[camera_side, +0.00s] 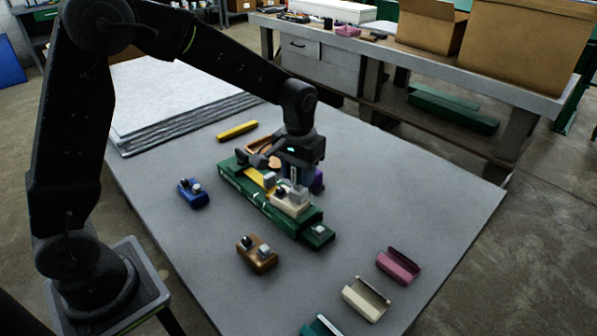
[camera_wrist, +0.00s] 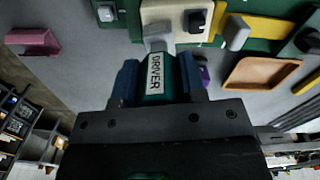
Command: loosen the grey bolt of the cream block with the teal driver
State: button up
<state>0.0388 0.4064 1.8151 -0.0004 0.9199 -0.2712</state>
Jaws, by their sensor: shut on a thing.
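The cream block (camera_side: 286,206) sits on the long green base (camera_side: 243,183) at the middle of the table. It also shows at the top of the wrist view (camera_wrist: 171,14), with a dark bolt (camera_wrist: 196,20) on it. My gripper (camera_side: 294,180) is just above and behind the block, shut on the teal driver (camera_wrist: 158,85), which carries a DRIVER label. A grey piece (camera_wrist: 158,38) shows at the driver's far end, over the cream block's edge. I cannot tell whether it is the driver's tip or the grey bolt, nor whether they touch.
A yellow block (camera_wrist: 262,28) and an orange-brown dish (camera_wrist: 262,73) lie beside the cream block. Blue (camera_side: 193,194) and brown (camera_side: 256,255) blocks stand nearer. Pink (camera_side: 397,266), cream (camera_side: 366,299) and teal (camera_side: 321,327) channel-shaped holders line the front right. The table's right side is clear.

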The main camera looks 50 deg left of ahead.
jog(key=shift+m, duration=0.6)
jog(key=shift+r, duration=2.55)
